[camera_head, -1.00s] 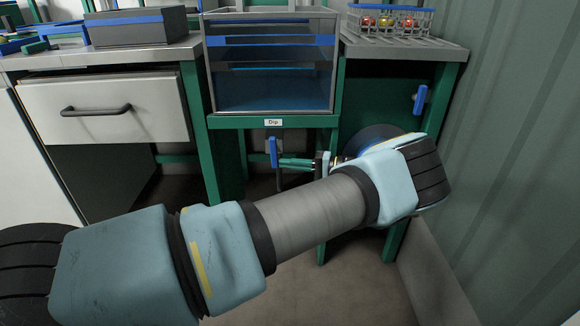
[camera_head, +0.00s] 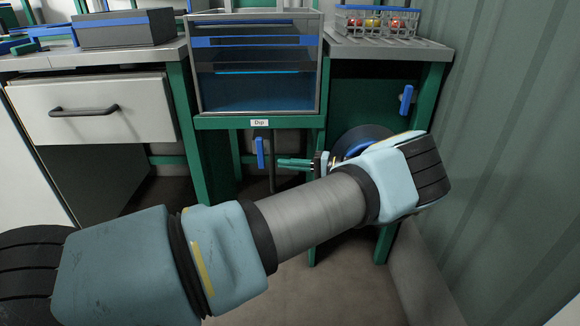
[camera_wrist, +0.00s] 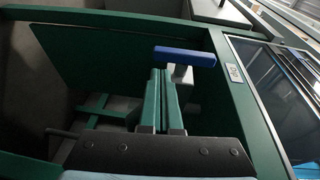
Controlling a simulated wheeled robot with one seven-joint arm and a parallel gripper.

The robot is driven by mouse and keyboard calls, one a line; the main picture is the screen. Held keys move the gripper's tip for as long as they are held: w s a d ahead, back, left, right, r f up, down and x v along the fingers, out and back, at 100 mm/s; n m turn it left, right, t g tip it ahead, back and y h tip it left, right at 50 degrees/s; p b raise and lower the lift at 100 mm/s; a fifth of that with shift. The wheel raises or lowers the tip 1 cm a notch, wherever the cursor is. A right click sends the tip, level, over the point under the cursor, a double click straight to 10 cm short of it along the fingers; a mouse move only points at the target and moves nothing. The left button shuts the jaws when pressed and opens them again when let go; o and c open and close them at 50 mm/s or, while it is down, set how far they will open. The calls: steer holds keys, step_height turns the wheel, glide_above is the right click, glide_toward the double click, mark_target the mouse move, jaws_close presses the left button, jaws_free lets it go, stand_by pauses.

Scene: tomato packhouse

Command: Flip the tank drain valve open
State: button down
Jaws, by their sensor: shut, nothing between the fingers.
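The tank drain valve has a blue lever (camera_head: 260,152) that hangs upright below the tank (camera_head: 262,92) labelled "Dip". In the wrist view the blue lever (camera_wrist: 185,56) lies across the picture just beyond the fingertips, with a grey valve body (camera_wrist: 182,75) beneath it. My gripper (camera_head: 281,163) has green fingers, shut and empty, pointing left towards the lever. In the head view a small gap shows between fingertips and lever. In the wrist view the fingertips (camera_wrist: 162,73) sit close to the lever's left half; I cannot tell whether they touch.
A second blue lever (camera_head: 406,99) is on the green panel at right. A wire basket (camera_head: 376,21) of tomatoes stands on the bench above. Green table legs (camera_head: 201,150) flank the space under the tank. A corrugated wall closes the right.

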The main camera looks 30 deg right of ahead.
steer(key=f+v, duration=0.1)
steer(key=v, duration=0.9)
steer(key=shift+d+r, duration=0.2)
steer(key=shift+d, duration=0.05)
steer(key=shift+s+a, duration=0.1)
steer(key=shift+s, duration=0.05)
